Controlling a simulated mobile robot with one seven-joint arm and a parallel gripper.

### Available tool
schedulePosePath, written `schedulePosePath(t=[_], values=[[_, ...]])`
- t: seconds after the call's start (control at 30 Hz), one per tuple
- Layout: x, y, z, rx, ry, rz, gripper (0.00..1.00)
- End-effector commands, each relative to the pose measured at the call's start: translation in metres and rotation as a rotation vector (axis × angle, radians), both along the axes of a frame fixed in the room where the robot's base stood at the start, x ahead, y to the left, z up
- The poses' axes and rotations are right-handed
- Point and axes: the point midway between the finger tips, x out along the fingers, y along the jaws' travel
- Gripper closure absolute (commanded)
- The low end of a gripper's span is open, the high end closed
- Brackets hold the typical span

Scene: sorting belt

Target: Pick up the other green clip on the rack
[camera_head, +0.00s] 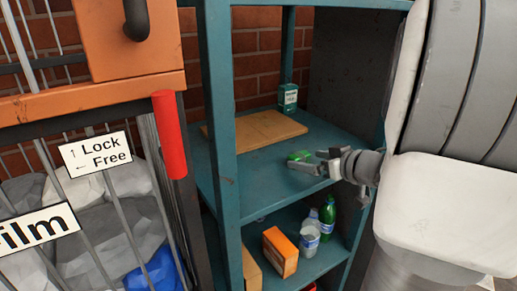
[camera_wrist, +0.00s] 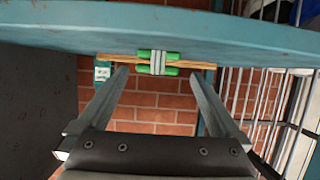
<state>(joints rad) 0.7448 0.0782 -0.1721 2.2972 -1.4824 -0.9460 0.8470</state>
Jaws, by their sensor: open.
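A green clip (camera_head: 299,156) lies on the teal rack's (camera_head: 262,190) upper shelf, near its front right part. In the wrist view the green clip (camera_wrist: 158,53) shows two green bars with a grey banded middle. My gripper (camera_head: 308,162) reaches in from the right, low over the shelf, with its fingertips close to the clip. In the wrist view my gripper (camera_wrist: 158,76) is open and empty, and the clip lines up between the two fingertips, slightly beyond them. Whether the fingers touch the clip cannot be told.
A tan board (camera_head: 255,131) lies behind the clip, with a small green-and-white box (camera_head: 288,95) at the back. The lower shelf holds an orange box (camera_head: 281,252) and bottles (camera_head: 327,215). A rack post (camera_head: 222,130) and orange-framed cage (camera_head: 95,105) stand left.

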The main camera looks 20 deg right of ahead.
Motion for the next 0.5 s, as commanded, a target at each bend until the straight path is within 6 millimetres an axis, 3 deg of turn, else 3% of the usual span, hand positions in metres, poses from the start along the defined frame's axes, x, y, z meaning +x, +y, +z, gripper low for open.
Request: schedulePosePath(t=[0.3,0.5], values=[[0.040,0.002,-0.017,0.000,0.002,0.002,0.00],[0.047,0.003,-0.018,0.000,0.000,0.000,0.00]])
